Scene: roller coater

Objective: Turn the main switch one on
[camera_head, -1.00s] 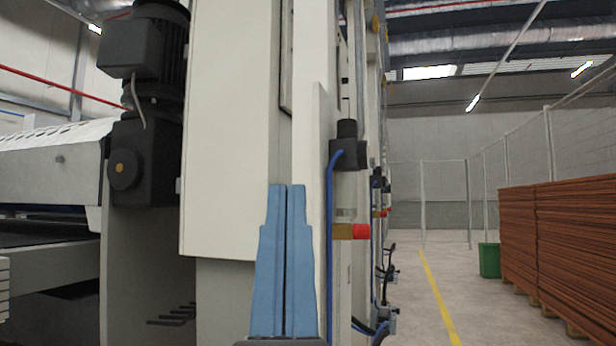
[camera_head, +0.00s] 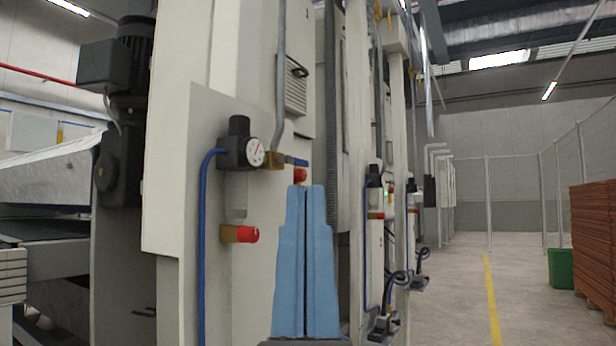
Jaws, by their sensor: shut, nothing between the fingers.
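My gripper (camera_head: 306,190) points up and forward at the lower middle of the view. Its two blue fingers are shut together with nothing between them. Behind it stands the tall cream-white machine (camera_head: 176,130) with fittings along its side. No part that I can clearly tell as main switch one shows. The gripper tips appear just below a small red knob (camera_head: 300,175) on the machine side; I cannot tell the distance between them.
A pressure regulator with a round gauge (camera_head: 255,152), a blue hose (camera_head: 203,230) and a red-ended valve (camera_head: 246,235) stick out on the left. A dark motor (camera_head: 122,110) is further left. Free floor with a yellow line (camera_head: 491,290) lies right, before brown stacked boards (camera_head: 594,235) and a green bin (camera_head: 560,267).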

